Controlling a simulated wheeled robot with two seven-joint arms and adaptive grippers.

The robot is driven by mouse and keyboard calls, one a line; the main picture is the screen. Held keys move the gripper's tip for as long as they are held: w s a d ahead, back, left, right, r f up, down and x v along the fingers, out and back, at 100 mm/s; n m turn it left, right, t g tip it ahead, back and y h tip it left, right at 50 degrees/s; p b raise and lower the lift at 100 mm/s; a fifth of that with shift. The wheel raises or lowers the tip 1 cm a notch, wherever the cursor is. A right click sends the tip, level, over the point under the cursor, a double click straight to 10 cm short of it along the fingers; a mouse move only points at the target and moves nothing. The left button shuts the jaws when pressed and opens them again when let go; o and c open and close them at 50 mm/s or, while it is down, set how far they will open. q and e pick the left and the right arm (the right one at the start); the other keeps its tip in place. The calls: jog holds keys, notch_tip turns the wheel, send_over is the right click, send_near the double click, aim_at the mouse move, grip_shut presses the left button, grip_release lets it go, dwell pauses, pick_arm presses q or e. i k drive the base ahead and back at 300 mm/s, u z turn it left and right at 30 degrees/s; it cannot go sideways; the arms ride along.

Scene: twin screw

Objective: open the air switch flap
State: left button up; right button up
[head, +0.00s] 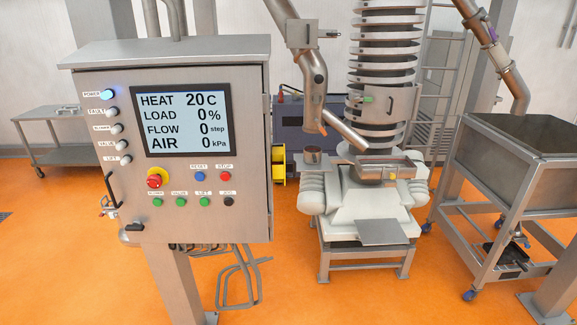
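A grey control cabinet (212,190) stands close on the left. Its screen (186,121) reads HEAT 20 C, LOAD 0 %, FLOW 0 step and AIR 0 kPa. A small metal fitting with a dark part (133,229) sits at the cabinet's lower left edge. Other small parts (107,205) show beside the cabinet's left side, below a dark handle (111,189). I cannot tell which of these, if any, is the air switch flap, or whether a flap is open. Neither of my grippers is in view.
The cabinet front has a red knob on yellow (157,178), a blue button (200,176), a red button (225,177) and several green buttons. A spiral machine (383,90) stands behind to the right, with a wheeled hopper (515,140) further right. The orange floor (290,285) is open between.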

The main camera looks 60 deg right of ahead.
aim_at(279, 175)
jog(key=z, duration=0.65)
jog(key=i, duration=0.95)
jog(key=z, duration=0.9)
